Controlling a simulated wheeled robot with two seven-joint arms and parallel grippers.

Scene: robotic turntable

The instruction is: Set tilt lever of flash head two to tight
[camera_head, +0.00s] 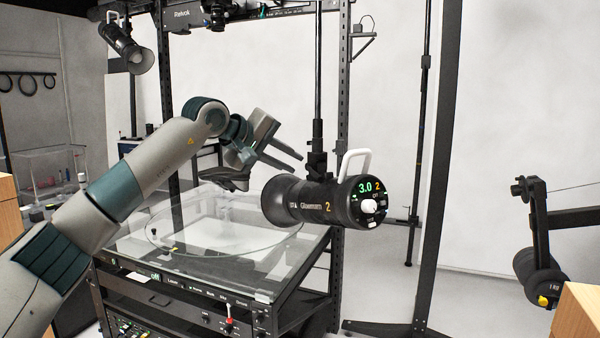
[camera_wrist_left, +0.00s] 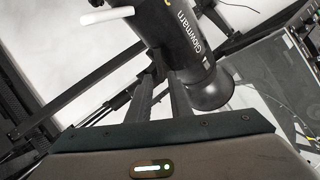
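Flash head two (camera_head: 325,200) is a black cylinder marked "2" on a vertical pole, with a lit display reading 3.0 and a white handle (camera_head: 357,156) on top. A dark bracket (camera_head: 316,162) joins it to the pole; I cannot make out the tilt lever or its setting. My left gripper (camera_head: 297,165) is open and empty, just left of the bracket, its fingers pointing at it. In the left wrist view the fingers (camera_wrist_left: 165,75) reach toward the flash head (camera_wrist_left: 183,40), and its white handle (camera_wrist_left: 107,15) shows at upper left. My right gripper is out of view.
A glass turntable (camera_head: 215,235) on a black rack stands below the flash head. Rack posts (camera_head: 343,90) rise behind it. Another flash head (camera_head: 125,48) hangs at upper left. A black weighted boom (camera_head: 538,265) stands at right. Floor between is clear.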

